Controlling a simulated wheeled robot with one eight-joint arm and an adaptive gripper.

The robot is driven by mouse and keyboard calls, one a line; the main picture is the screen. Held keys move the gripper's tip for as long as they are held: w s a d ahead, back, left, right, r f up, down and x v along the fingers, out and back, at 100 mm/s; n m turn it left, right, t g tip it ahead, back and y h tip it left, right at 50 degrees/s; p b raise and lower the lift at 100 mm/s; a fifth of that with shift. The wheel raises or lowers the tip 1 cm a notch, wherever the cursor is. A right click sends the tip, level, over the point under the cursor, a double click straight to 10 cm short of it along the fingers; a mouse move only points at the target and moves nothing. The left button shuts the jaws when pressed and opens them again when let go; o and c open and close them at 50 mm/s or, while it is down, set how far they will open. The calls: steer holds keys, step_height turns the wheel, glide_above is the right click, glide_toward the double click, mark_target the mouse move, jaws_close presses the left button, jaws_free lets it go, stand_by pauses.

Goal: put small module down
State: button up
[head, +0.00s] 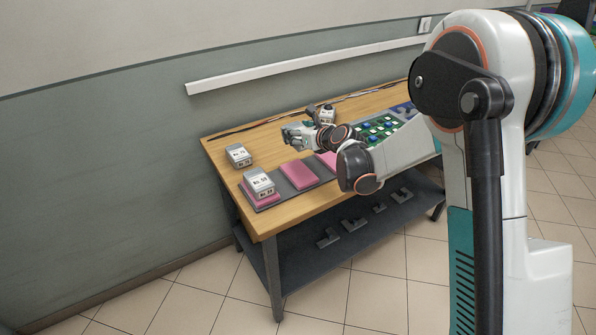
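White modules with black printed labels are on the wooden table (220,144). One module (260,182) rests on the nearest pink pad (262,199) of a dark strip. Another module (238,156) stands on bare wood at the left end. A third module (327,114) shows behind my wrist, partly hidden; I cannot tell which is the small one. My gripper (292,135) is above the table, beyond the pads and right of the left-end module. It is too small in view to tell whether it is open or holds anything.
More pink pads (298,174) lie along the strip; my arm covers part of it. A green board (378,129) with blue parts lies farther right. Cables (258,127) run along the back edge by the wall. Grey brackets (354,224) lie on the lower shelf.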

mark_target(298, 171)
step_height(298, 171, down, 12)
steer(key=b, duration=0.4)
steer(key=shift+f, duration=0.25)
steer(key=shift+f, duration=0.15)
steer(key=o, duration=1.4)
steer(key=shift+s+d+r, duration=0.15)
steer(key=shift+s+r, duration=0.05)
steer(key=shift+r, duration=0.05)
steer(key=p+v, duration=0.4)
steer(key=v, duration=0.7)
steer(key=shift+s+d+r, duration=0.15)
steer(key=shift+d, duration=0.05)
